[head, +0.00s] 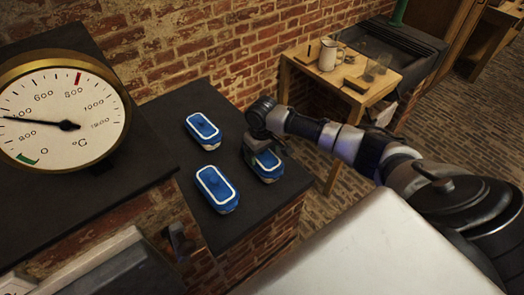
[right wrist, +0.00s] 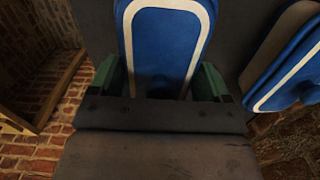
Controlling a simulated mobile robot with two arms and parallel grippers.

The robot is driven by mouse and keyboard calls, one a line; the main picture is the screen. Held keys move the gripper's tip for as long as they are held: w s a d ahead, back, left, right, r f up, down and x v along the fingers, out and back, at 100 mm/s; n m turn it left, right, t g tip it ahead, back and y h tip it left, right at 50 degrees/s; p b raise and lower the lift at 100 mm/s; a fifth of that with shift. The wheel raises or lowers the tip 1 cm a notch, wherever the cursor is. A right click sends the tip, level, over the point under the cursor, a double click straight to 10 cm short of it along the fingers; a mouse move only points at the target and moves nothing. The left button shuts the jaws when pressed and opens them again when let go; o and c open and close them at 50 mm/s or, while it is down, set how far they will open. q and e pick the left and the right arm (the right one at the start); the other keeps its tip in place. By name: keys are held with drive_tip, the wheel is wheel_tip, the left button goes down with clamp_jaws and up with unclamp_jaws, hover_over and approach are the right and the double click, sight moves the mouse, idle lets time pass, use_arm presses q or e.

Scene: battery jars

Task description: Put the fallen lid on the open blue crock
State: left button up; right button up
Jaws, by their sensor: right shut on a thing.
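My right gripper (head: 257,151) is over the right-hand blue piece (head: 268,166) on the dark counter. In the right wrist view its green-tipped fingers (right wrist: 160,82) are shut on this blue lid (right wrist: 168,45), which has a cream band. A pale lower edge shows under the piece in the head view; I cannot tell whether the lid rests on a crock or is held just above one. A blue crock (head: 216,188) with a white band stands to its left and nearer. My left gripper is not in view.
A large dial gauge (head: 65,110) stands at the left. A brick wall (head: 190,45) rises behind the dark counter (head: 178,165). A wooden table (head: 340,78) with a white mug (head: 327,55) and glasses stands beyond. The counter's right edge is close to my gripper.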

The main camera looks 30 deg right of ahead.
drive_tip(key=shift+s+f, duration=0.2)
drive_tip(key=shift+f, duration=0.1)
drive_tip(key=o, duration=1)
drive_tip(key=shift+s+f, duration=0.1)
drive_tip(key=shift+f, duration=0.1)
drive_tip(key=shift+a, duration=0.1)
drive_tip(key=shift+r, duration=0.1)
drive_tip(key=shift+r, duration=0.4)
drive_tip(key=r, duration=0.3)
drive_tip(key=r+b, duration=0.1)
drive_tip(key=r, duration=0.3)
drive_tip(key=r+b, duration=0.1)
drive_tip(key=r, duration=0.3)
drive_tip(key=shift+w+r, duration=0.15)
drive_tip(key=shift+w, duration=0.2)
drive_tip(key=shift+r, duration=0.65)
